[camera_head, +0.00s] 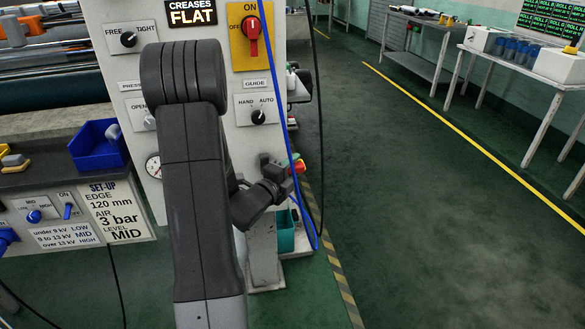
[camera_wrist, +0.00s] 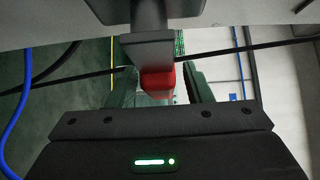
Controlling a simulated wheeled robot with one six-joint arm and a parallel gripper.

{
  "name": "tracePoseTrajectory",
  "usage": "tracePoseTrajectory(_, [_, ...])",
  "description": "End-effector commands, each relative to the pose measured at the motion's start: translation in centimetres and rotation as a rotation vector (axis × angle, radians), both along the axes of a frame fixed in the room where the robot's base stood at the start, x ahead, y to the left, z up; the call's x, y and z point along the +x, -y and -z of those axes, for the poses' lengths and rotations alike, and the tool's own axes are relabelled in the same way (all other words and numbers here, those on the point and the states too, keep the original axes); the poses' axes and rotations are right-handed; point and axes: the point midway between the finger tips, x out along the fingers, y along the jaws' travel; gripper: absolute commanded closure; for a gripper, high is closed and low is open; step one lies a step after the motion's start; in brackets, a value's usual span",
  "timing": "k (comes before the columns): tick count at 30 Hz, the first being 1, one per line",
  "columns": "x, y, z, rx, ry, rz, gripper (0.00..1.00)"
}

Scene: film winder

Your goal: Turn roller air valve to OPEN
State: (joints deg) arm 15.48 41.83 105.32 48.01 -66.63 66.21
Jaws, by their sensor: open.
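My gripper (camera_head: 286,176) is at the right side of the grey control cabinet, below the HAND/AUTO knob. It is open. A red part (camera_head: 299,166) shows right at its fingertips; it looks like a valve handle, but no label on it can be read. In the wrist view the red part (camera_wrist: 158,82) sits under a grey block (camera_wrist: 148,50), between the two fingers of my gripper (camera_wrist: 160,88). I cannot tell whether the fingers touch it, nor which way the handle points. My arm covers part of the panel, including most of a switch marked OPEN (camera_head: 150,122).
The cabinet (camera_head: 215,25) carries a red ON/OFF switch (camera_head: 252,35) and a HAND/AUTO knob (camera_head: 258,116). A blue hose (camera_head: 283,120) and a black cable (camera_head: 320,130) hang close to my gripper. The floor on the right is clear up to white tables (camera_head: 530,75).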

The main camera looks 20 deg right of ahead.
Motion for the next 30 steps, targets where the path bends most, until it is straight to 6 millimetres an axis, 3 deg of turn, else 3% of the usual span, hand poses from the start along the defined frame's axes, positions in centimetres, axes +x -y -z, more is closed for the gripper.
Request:
tracePoseTrajectory(8, [0.05, 0.09, 0.01, 0.0, 0.0, 0.0, 0.56])
tracePoseTrajectory(15, [0.05, 0.08, 0.01, 0.0, 0.0, 0.0, 1.0])
tracePoseTrajectory(30, [0.05, 0.06, 0.83, 0.092, 0.026, 0.0, 1.0])
